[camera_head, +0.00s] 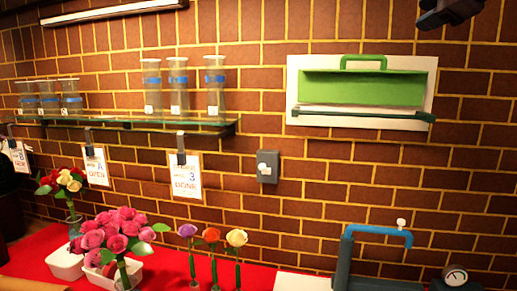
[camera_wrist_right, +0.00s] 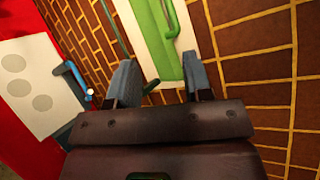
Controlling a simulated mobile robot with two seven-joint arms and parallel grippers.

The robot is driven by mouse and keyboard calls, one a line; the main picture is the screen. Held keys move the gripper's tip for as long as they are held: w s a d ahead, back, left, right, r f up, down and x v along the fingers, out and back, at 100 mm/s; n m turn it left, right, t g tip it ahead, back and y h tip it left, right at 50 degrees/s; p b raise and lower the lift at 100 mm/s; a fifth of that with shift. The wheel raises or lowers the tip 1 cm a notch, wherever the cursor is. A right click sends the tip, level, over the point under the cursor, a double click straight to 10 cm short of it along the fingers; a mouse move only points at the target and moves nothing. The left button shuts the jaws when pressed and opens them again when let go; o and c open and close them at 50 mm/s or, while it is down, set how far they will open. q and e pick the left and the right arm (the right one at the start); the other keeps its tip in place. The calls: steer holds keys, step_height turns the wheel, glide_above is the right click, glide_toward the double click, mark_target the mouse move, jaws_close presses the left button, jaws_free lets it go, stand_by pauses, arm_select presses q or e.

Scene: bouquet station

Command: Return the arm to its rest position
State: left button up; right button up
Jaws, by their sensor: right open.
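My right gripper (camera_head: 452,12) shows at the top right edge of the head view, dark and partly cut off by the frame. In the right wrist view (camera_wrist_right: 158,85) its two grey fingers stand well apart with nothing held between them. Beyond the fingers is the brick wall with a white panel and green handled piece (camera_wrist_right: 160,30). My left gripper is in neither view.
A glass shelf (camera_head: 130,122) holds several clear vases. Pink flowers (camera_head: 115,232) and three single blooms (camera_head: 212,236) stand on the red table (camera_head: 35,252). A blue tap-like fixture (camera_head: 375,232) and a gauge (camera_head: 456,276) are at lower right. The green-handled panel (camera_head: 362,88) hangs on the wall.

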steer(key=s+a+r+m+g+y, duration=0.1)
steer(key=s+a+r+y, duration=0.15)
steer(key=a+y, duration=0.3)
steer(key=s+a+r+y, duration=0.1)
steer(key=a+r+y, duration=0.2)
steer(key=a+y, duration=0.3)
steer(key=a+f+m+g+y, duration=0.2)
steer(key=a+f+m+y, duration=0.15)
steer(key=a, duration=0.25)
steer(key=w+d+f+m+t+h, duration=0.15)
steer(key=f+m+t+h, duration=0.45)
steer(key=f+m, duration=1.5)
steer(key=w+d+f+m+t+h, duration=0.1)
steer(key=d+f+m+t+h, duration=0.4)
steer(key=f+m, duration=1.55)
steer(key=s+f+g+h, duration=0.2)
steer(key=s+f, duration=0.2)
steer(key=f, duration=0.7)
steer(key=s+f+g+h, duration=0.3)
steer(key=f, duration=0.8)
steer(key=s+d+f+m+g+h, duration=0.3)
steer(key=s+f+m+g, duration=0.2)
steer(key=s+f, duration=1.6)
steer(key=s, duration=0.4)
steer(key=shift+s+f+m, duration=0.25)
steer(key=shift+f+m, duration=0.05)
